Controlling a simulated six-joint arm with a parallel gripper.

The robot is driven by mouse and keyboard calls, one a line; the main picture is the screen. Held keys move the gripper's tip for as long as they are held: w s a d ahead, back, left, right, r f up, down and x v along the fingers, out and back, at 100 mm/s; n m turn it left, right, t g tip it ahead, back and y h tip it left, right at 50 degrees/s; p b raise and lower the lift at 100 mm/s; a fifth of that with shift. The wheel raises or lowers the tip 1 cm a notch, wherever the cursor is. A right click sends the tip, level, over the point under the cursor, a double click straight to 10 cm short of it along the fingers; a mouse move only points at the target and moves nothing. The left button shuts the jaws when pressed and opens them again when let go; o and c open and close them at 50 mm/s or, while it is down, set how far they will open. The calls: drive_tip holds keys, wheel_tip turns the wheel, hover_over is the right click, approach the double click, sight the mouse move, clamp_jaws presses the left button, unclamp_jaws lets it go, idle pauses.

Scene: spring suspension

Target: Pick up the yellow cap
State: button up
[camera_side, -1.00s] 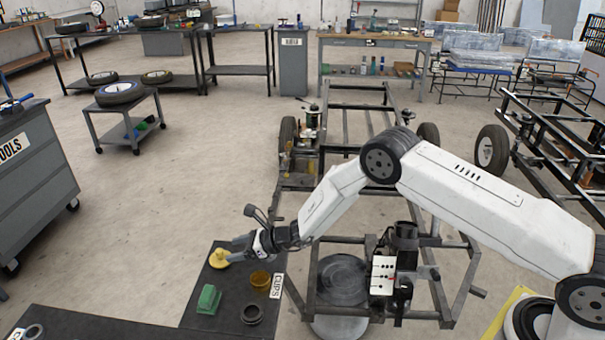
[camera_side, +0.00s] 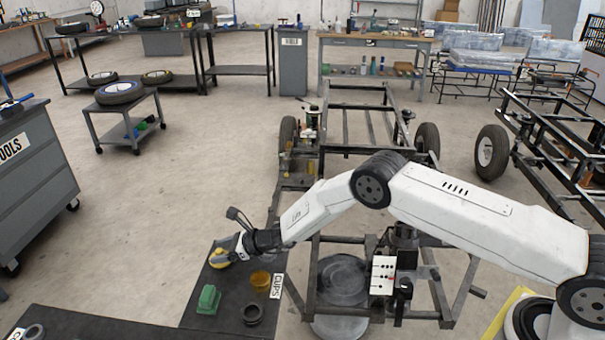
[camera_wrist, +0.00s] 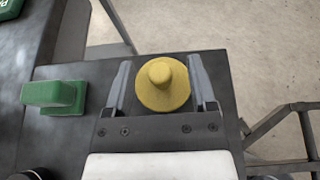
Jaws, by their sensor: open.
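The yellow cap (camera_wrist: 162,84) is a round disc with a knob on top. It lies on the dark table (camera_side: 190,311), and my gripper covers part of it in the side view (camera_side: 219,257). My gripper (camera_wrist: 160,85) is open, with one finger on each side of the cap. In the wrist view a narrow gap shows at the left finger, and the right finger is very close to the cap's edge. I cannot tell whether it touches.
A green block (camera_side: 208,299) stands nearer on the same table. An amber cup (camera_side: 260,280) and a dark ring (camera_side: 252,314) are beside the "CUPS" label (camera_side: 277,286). A metal frame (camera_side: 440,290) stands right of the table.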

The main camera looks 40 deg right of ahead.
drive_tip(key=shift+w+a+f, duration=0.15)
drive_tip(key=shift+w+a, duration=0.05)
drive_tip(key=shift+a, duration=0.05)
idle(0.4)
clamp_jaws()
